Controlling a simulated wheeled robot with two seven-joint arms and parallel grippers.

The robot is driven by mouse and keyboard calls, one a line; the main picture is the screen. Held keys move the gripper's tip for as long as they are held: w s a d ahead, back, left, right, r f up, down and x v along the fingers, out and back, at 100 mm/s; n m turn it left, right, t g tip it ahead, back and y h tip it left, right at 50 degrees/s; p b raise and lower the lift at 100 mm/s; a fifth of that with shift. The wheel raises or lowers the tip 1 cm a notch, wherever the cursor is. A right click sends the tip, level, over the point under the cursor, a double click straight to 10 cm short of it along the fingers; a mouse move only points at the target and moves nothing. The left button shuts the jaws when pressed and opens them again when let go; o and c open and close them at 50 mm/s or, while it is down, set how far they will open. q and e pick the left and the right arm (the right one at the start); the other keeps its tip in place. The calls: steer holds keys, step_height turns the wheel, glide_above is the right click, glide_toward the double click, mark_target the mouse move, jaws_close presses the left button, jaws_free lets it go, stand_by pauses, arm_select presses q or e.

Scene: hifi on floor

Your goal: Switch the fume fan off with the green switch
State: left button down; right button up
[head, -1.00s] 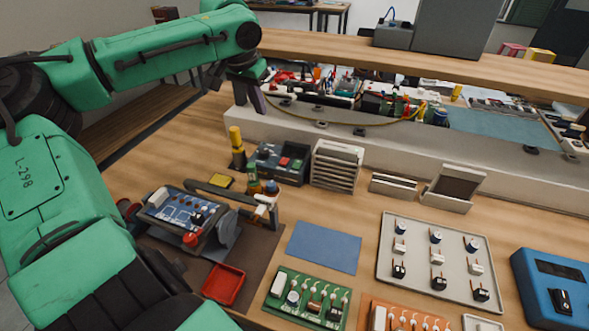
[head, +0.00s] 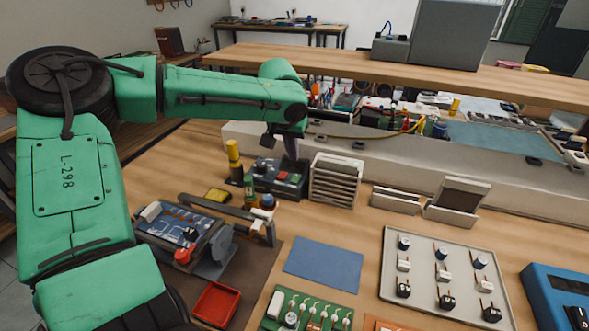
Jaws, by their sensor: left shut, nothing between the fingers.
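A dark control box (head: 262,183) stands at the back of the bench, against the raised ledge. On its top are a red switch (head: 282,175) and, just right of it, a green switch (head: 294,178). My left gripper (head: 291,152) is shut and empty, pointing down above the back right part of the box. It appears a little above the green switch; a clear gap is hard to judge. It partly covers the box's back edge. The switch positions are too small to read. I cannot tell which thing is the fume fan. My right gripper is not in view.
A yellow-and-black post (head: 235,160) stands left of the box, and a grey slatted rack (head: 335,180) close on its right. A circuit board in a holder (head: 185,228) is in front. A wooden shelf (head: 400,70) spans above the ledge. A blue mat (head: 323,264) lies clear.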

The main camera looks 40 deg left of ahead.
mark_target(293, 180)
arm_select(q)
steer(key=x, duration=0.6)
steer(key=shift+s+d+f, duration=0.1)
steer(key=shift+s+f, duration=0.25)
steer(key=shift+f, duration=0.25)
steer(key=shift+s+f, duration=0.1)
steer(key=shift+s+d+f, duration=0.15)
steer(key=shift+s+d, duration=0.15)
steer(key=shift+s, duration=0.45)
